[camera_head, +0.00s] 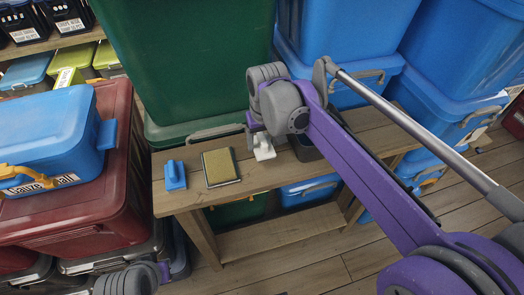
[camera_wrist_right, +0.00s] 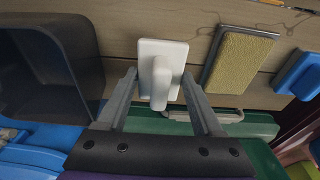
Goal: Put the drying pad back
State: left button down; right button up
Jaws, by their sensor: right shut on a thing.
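A white pad with a raised handle (camera_head: 264,147) is at the wooden bench, under my right gripper (camera_head: 255,128). The wrist view shows the white pad (camera_wrist_right: 174,50) with its handle between the two fingers of the right gripper (camera_wrist_right: 159,75), which is shut on it. I cannot tell whether the pad touches the bench top. A blue handled pad (camera_head: 175,176) and a tan pad in a dark frame (camera_head: 220,167) lie to its left in the head view. Which of them is the drying pad is not marked.
The bench (camera_head: 180,203) is narrow. A dark open bin (camera_wrist_right: 50,50) stands close beside the white pad. A large green bin (camera_head: 190,60) is behind, blue bins (camera_head: 345,25) stand at the right, and a maroon bin (camera_head: 110,165) stands at the left.

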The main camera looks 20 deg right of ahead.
aim_at(265, 142)
jog(key=shift+w+f, duration=0.1)
jog(key=shift+f, duration=2.05)
jog(key=o, duration=1.3)
jog(key=shift+f+b, duration=0.15)
jog(key=shift+b, duration=0.15)
jog(key=r, duration=0.4)
jog(key=s+r+p, duration=0.1)
jog(key=r, duration=0.3)
jog(key=s+r, duration=0.1)
jog(key=r, duration=0.3)
jog(key=shift+r+p, duration=0.1)
jog(key=shift+p, duration=0.2)
jog(key=s+d+f+t, duration=0.1)
jog(key=s+d+f, duration=0.1)
jog(key=s+f, duration=0.6)
jog(key=s+d+f+t, duration=0.2)
jog(key=s+f, duration=0.7)
jog(key=s, duration=0.3)
jog(key=shift+d+f, duration=0.3)
jog(key=shift+d, duration=0.1)
